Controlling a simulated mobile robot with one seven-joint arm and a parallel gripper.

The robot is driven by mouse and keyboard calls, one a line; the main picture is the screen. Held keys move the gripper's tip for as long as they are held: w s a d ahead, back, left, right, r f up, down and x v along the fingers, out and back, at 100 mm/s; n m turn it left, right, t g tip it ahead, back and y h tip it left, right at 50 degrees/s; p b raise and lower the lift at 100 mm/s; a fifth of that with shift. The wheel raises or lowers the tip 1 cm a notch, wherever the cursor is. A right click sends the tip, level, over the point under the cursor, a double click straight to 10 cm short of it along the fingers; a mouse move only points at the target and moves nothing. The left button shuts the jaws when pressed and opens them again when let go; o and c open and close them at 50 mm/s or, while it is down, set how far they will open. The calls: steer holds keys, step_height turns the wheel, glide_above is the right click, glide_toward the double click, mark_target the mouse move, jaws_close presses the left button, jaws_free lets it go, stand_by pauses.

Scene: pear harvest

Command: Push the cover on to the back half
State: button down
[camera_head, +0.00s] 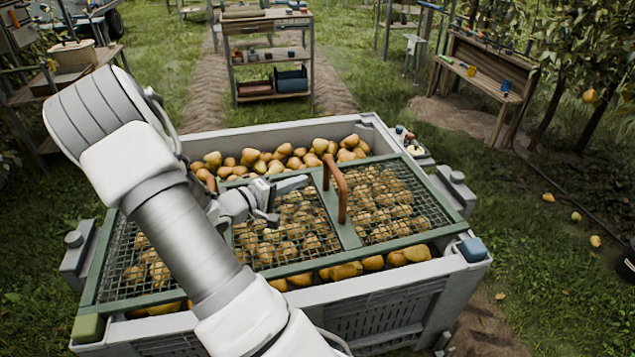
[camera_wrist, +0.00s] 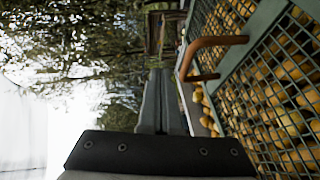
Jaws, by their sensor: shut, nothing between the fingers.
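The cover (camera_head: 348,238) is a green frame with wire mesh and a brown arched handle (camera_head: 338,186). It lies across the middle of a grey crate (camera_head: 470,268) full of pears (camera_head: 290,156). Pears show uncovered in a strip along the far side and a thin strip along the near side. My gripper (camera_head: 303,183) is shut and empty, just above the mesh and left of the handle. In the wrist view, my shut fingers (camera_wrist: 161,85) point past the handle (camera_wrist: 212,41), with the mesh on the right. I cannot tell whether they touch the handle.
A blue corner block (camera_head: 472,249) and a green one (camera_head: 88,328) sit at the crate's near corners. Small items (camera_head: 410,143) rest by the far right corner. A shelf cart (camera_head: 268,60) and a wooden bench (camera_head: 487,75) stand beyond, with grass between.

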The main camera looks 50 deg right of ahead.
steer(key=w+d+f+n+t+h+b, duration=0.1)
steer(key=w+d+f+n+t, duration=0.15)
steer(key=f, duration=0.35)
steer(key=w+d+f+n+t+h+b, duration=0.1)
steer(key=w+d+f+n+t+b, duration=0.15)
steer(key=f, duration=0.35)
steer(key=d+t+b, duration=0.1)
steer(key=d+b, duration=0.1)
steer(key=d, duration=1.1)
steer(key=shift+s+f+n, duration=0.25)
steer(key=shift+s+n, duration=0.05)
steer(key=shift+s, duration=0.1)
steer(key=shift+s+d+r, duration=0.1)
steer(key=shift+s+d+p, duration=0.55)
steer(key=shift+s+d, duration=0.05)
steer(key=shift+d, duration=0.25)
